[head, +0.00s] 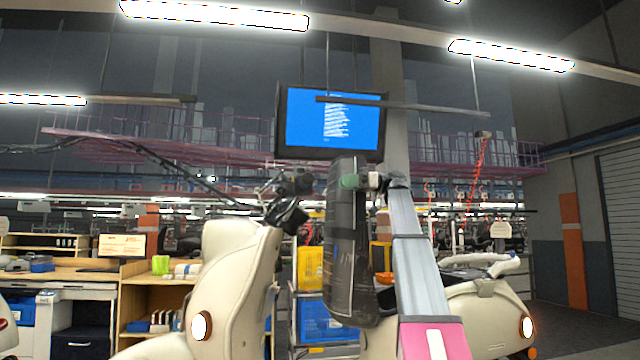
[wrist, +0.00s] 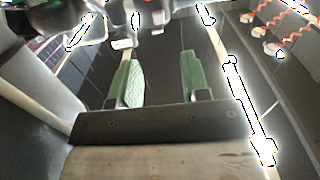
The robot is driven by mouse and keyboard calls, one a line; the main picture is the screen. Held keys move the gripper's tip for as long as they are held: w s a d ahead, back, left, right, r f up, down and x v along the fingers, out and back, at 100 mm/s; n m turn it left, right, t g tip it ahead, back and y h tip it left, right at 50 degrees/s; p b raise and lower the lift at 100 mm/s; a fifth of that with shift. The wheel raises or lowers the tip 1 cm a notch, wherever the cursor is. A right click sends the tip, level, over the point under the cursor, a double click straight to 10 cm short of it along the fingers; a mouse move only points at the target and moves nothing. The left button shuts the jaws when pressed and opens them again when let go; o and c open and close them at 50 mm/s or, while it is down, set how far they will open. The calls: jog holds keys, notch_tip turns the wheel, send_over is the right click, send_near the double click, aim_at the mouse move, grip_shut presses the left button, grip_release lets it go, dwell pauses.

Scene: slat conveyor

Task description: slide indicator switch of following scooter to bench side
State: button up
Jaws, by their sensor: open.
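A cream scooter (head: 240,275) stands left of centre in the head view, its dark handlebar (head: 288,205) and controls at the top. A second cream scooter (head: 480,310) stands at the right, partly behind my arm. My gripper shows in the wrist view (wrist: 158,78) with its two green-padded fingers well apart and nothing between them. In the head view it is small and partly hidden, right of the left scooter's handlebar. A dark, blurred shape (wrist: 60,14) fills the wrist view's top left, close to the camera. I cannot make out an indicator switch in either view.
A wooden workbench (head: 80,275) and shelf stand behind at the left. Yellow (head: 311,268) and blue bins (head: 313,318) stand behind the scooters. A blue-screened monitor (head: 331,120) hangs overhead. Open floor (head: 590,325) shows at the far right.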

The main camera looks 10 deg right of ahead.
aim_at(315, 183)
jog(key=a, duration=0.9)
jog(key=shift+w, duration=0.1)
